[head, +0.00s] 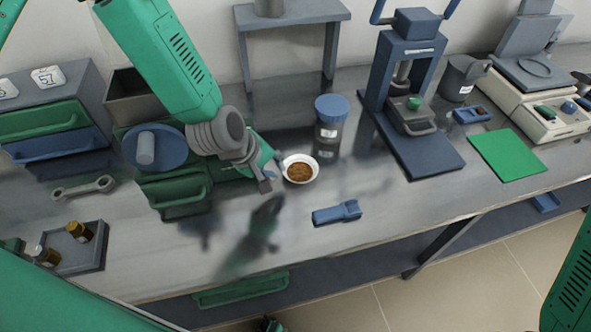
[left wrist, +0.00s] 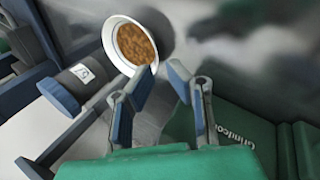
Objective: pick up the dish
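The dish (head: 314,175) is a small white round bowl with brown granular contents, standing on the grey bench near its middle. In the left wrist view the dish (left wrist: 107,44) is at the upper left, beyond the fingertips. My left gripper (head: 273,176) is just left of the dish in the head view. Its two fingers are apart with nothing between them, and the left wrist view (left wrist: 164,76) shows the gap. One fingertip overlaps or nearly meets the dish's rim in the picture; contact cannot be told. My right gripper does not show.
A dark jar with a blue lid (head: 332,108) stands behind the dish. A blue tool (head: 337,213) lies in front of it, to the right. A blue press (head: 412,140) stands farther right.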

